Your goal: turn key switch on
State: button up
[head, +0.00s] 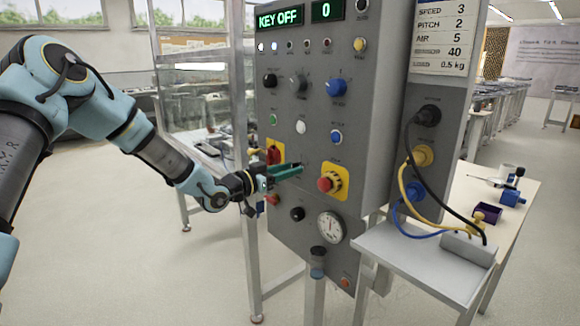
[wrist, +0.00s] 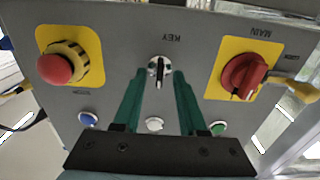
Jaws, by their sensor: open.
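The grey control panel (head: 300,120) stands in front of me, and its green display (head: 279,17) reads KEY OFF. The key switch (wrist: 159,66) is a small round silver switch with a dark bar, under the label KEY in the wrist view, which sees the panel upside down. My gripper (head: 287,170) is open, with green fingers pointing at the panel. In the wrist view the fingertips (wrist: 160,73) lie one on each side of the key switch, with gaps showing. I cannot tell how deep they reach. In the head view the fingers hide the key switch.
The red MAIN switch (wrist: 243,76) on its yellow plate and the red emergency button (wrist: 55,69) flank the key switch. Blue, white and green buttons (wrist: 155,124) sit near the fingers. Cables (head: 440,180) hang at the panel's right side above a small grey shelf (head: 400,262).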

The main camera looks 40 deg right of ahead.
jog(key=shift+d, duration=0.4)
jog(key=shift+c, duration=0.3)
grip_shut()
